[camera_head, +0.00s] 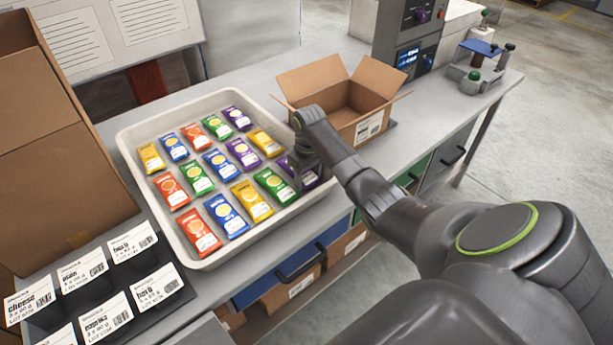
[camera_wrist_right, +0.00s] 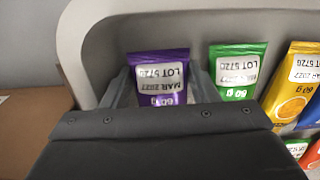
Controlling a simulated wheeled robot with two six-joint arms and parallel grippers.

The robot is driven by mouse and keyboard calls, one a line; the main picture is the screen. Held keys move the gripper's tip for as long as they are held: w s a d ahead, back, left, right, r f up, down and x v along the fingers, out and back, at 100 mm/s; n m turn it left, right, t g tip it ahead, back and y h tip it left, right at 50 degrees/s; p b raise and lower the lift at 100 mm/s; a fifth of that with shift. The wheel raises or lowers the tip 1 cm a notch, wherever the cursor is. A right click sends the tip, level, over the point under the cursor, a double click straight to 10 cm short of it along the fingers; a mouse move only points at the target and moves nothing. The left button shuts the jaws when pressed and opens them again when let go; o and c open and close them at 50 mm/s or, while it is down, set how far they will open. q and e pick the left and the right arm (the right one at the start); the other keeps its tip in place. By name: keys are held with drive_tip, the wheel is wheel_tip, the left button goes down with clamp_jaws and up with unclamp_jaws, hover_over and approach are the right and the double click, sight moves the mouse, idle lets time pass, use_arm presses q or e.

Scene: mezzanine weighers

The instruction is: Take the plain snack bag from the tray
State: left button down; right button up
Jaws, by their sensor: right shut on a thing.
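The pale tray (camera_head: 270,226) on the bench holds several snack bags in rows, in purple, green, blue, red and yellow. My right gripper (camera_head: 304,168) is low at the tray's right end, shut on a purple bag (camera_head: 311,181). In the right wrist view, the two fingers stand on either side of this purple bag (camera_wrist_right: 158,72), whose white label reads LOT 5720; its lower part is hidden behind the gripper. Flavour names on the bags are too small to read, so I cannot tell which is plain. My left gripper is not in view.
An open cardboard box (camera_head: 320,82) stands just behind the tray's right end. Flavour cards (camera_head: 82,272) in a dark holder stand at the front left, beside a large carton (camera_head: 50,150). A green bag (camera_wrist_right: 236,68) lies close beside the held bag.

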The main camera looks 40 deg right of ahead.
wheel_tip(320, 180, up, 9)
drive_tip(key=shift+r+b, duration=0.1)
drive_tip(key=shift+b, duration=0.55)
wheel_tip(320, 180, up, 8)
drive_tip(key=p, duration=0.7)
drive_tip(key=shift+r, duration=0.1)
